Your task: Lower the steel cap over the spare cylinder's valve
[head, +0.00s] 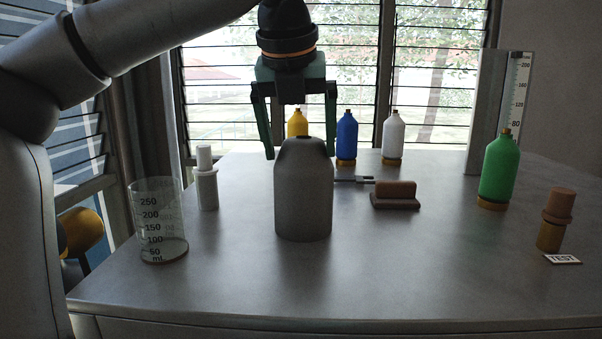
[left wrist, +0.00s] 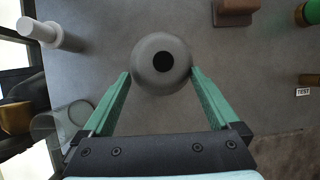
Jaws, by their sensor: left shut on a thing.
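A grey, round-shouldered body (head: 303,205), which I take for the steel cap, is upright at the middle of the table. My left gripper (head: 301,155) points down from above and is shut on its shoulder, one finger on each side. In the left wrist view the grey cap (left wrist: 148,72) lies between the fingertips, with a dark round spot at its top centre. Its lower rim appears at table level; I cannot tell whether it touches. No cylinder or valve shows beneath it. My right gripper is out of view.
Yellow (head: 297,122), blue (head: 347,137) and white (head: 393,137) bottles stand behind. A brown block (head: 395,196) is close right; a green bottle (head: 499,168) is farther right. A beaker (head: 158,225) and white cylinder (head: 207,188) stand left. The front table is clear.

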